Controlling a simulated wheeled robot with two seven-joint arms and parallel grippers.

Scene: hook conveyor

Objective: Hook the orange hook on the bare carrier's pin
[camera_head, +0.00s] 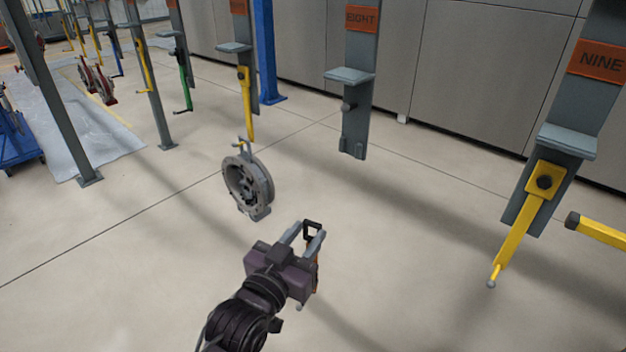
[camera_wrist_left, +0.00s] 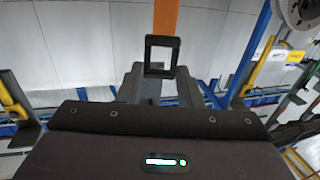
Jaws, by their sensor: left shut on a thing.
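My left gripper (camera_head: 310,238) is shut on the orange hook, low in front of the carriers. The hook's black square eye (camera_head: 312,229) stands up between the fingertips. A strip of its orange shank (camera_head: 316,275) shows beside the gripper; the rest is hidden. The eye also shows in the left wrist view (camera_wrist_left: 162,55). The bare carrier (camera_head: 355,130), labelled EIGHT, hangs beyond the gripper, up and to the right. Its dark pin (camera_head: 348,106) sticks out below a grey ledge and bears nothing. The hook's eye is clearly apart from the pin. My right gripper is not in view.
Carrier NINE (camera_head: 582,110) at right bears a yellow hook (camera_head: 517,224). Left of EIGHT, another yellow hook (camera_head: 246,105) carries a round grey casting (camera_head: 248,184). A yellow bar (camera_head: 600,232) enters at the right edge. Floor around the gripper is clear.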

